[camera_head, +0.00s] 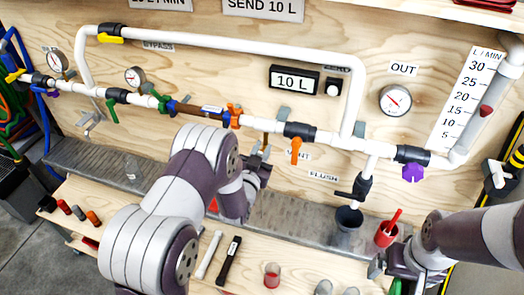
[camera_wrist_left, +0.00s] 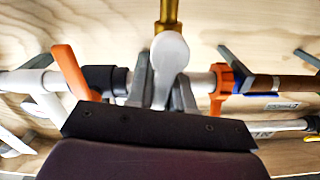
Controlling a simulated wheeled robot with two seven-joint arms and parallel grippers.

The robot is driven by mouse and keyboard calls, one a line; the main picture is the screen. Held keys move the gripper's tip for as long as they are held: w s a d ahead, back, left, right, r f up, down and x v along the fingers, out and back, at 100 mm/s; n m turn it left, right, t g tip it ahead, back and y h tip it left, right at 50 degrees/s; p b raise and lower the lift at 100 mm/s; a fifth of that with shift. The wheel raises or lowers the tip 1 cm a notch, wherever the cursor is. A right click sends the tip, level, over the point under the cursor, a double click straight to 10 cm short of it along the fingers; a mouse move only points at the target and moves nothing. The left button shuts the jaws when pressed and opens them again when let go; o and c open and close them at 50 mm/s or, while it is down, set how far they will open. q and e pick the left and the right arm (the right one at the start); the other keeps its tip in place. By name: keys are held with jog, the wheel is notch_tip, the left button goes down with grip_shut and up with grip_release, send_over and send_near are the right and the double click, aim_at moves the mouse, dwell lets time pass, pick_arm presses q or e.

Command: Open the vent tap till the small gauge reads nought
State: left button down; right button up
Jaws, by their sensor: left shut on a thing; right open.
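The vent tap shows in the left wrist view as a brass body (camera_wrist_left: 168,12) with a rounded pale grey handle (camera_wrist_left: 170,52). My left gripper (camera_wrist_left: 162,82) is shut on that handle, with one finger on each side.
An orange lever (camera_head: 296,150) hangs right of the left gripper; an orange fitting (camera_head: 234,116) is on its left. A larger OUT gauge (camera_head: 395,99) and a 10 L display (camera_head: 294,80) are above. A red cup (camera_head: 386,234) stands near the right gripper.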

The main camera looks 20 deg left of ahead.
pick_arm(q)
jog(key=shift+s+f, duration=0.2)
jog(key=shift+f, duration=0.2)
jog(key=c, duration=1.1)
grip_release()
jog(key=shift+w+r, duration=0.1)
jog(key=shift+r, duration=0.05)
jog(key=s, duration=0.4)
jog(key=s+b, duration=0.1)
jog(key=s, duration=0.3)
jog(key=s+b, duration=0.1)
jog(key=s, duration=0.3)
jog(key=shift+s+a, duration=0.25)
jog(key=shift+s, duration=0.1)
